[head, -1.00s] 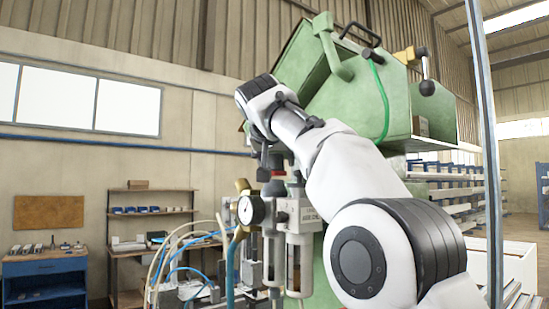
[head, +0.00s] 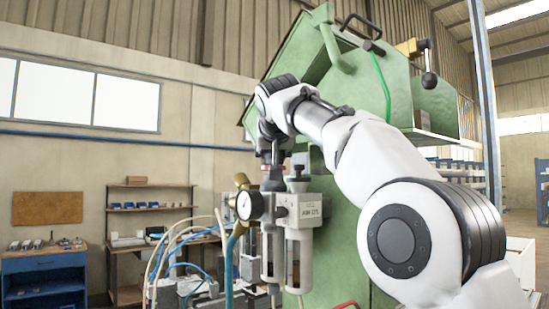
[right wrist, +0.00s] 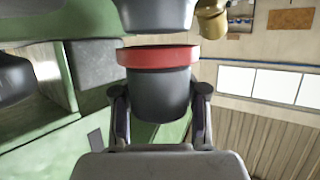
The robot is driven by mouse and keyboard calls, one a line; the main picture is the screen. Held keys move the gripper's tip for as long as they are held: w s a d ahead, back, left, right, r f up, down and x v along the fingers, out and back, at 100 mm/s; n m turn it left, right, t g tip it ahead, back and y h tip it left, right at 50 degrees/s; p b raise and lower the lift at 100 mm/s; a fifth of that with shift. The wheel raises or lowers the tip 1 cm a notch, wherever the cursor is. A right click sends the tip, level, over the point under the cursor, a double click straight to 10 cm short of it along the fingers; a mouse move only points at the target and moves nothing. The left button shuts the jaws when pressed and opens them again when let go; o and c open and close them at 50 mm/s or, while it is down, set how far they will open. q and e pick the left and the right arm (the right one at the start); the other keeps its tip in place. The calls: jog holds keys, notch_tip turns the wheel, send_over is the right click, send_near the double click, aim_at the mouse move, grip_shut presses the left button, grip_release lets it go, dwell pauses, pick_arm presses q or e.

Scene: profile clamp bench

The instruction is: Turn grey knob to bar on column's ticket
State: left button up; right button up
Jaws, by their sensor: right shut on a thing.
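The grey knob (right wrist: 160,92) with a red ring under it fills the middle of the right wrist view. My right gripper (right wrist: 160,104) is shut on it, with one dark finger on each side. In the head view my right gripper (head: 274,157) points down onto the knob (head: 272,184) at the top of the left air unit, behind the gauge. The knob's pointer or marks cannot be made out. My left gripper is not in view.
A round pressure gauge (head: 249,206) and a brass fitting (head: 241,181) sit close by the knob. Hoses (head: 168,245) hang at the left. The green machine housing (head: 350,85) rises behind my arm.

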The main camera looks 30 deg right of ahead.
jog(key=o, duration=1)
jog(key=shift+r, duration=0.1)
jog(key=shift+o, duration=0.6)
jog(key=shift+s+a, duration=0.1)
jog(key=shift+s, duration=0.15)
jog(key=v, duration=0.7)
jog(key=shift+s+a, duration=0.1)
jog(key=shift+s, duration=0.1)
